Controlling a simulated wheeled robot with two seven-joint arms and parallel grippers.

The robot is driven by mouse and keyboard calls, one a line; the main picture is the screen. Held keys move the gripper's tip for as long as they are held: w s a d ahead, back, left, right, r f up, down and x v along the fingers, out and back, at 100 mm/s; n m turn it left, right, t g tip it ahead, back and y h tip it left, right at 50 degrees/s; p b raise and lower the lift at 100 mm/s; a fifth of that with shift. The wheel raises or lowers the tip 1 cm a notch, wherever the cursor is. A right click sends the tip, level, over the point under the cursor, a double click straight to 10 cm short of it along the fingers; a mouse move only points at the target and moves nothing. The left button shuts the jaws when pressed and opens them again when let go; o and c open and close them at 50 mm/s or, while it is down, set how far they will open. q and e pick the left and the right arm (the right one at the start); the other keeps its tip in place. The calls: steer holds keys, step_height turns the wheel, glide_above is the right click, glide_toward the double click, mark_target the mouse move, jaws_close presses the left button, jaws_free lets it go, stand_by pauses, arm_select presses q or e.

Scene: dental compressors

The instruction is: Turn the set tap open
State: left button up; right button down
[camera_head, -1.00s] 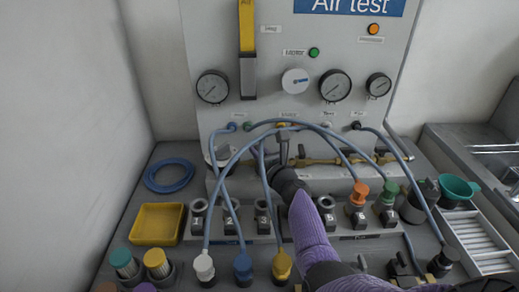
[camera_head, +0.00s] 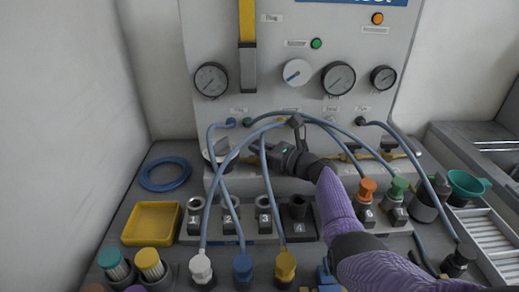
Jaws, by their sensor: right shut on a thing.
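My right gripper (camera_head: 295,124) reaches up over the bench to the lower part of the grey test panel (camera_head: 292,95), its purple-sleeved arm coming from the bottom right. It is shut on the set tap, just below the small label in the middle of the panel's hose row. The dark gripper body and fingers hide most of the tap, so its handle angle cannot be told. A brass pipe (camera_head: 345,157) runs along the panel's foot behind my wrist. The white-faced regulator dial (camera_head: 297,72) is above the gripper. My left gripper is not in view.
Blue hoses (camera_head: 240,143) arch close around my gripper. Numbered sockets stand in a row below, with an orange plug (camera_head: 367,189) and a green plug (camera_head: 399,187) beside my forearm. A yellow tray (camera_head: 152,223) and a coiled blue hose (camera_head: 165,174) lie left.

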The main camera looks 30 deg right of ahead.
steer(key=shift+r, duration=0.1)
steer(key=c, duration=0.6)
jaws_free()
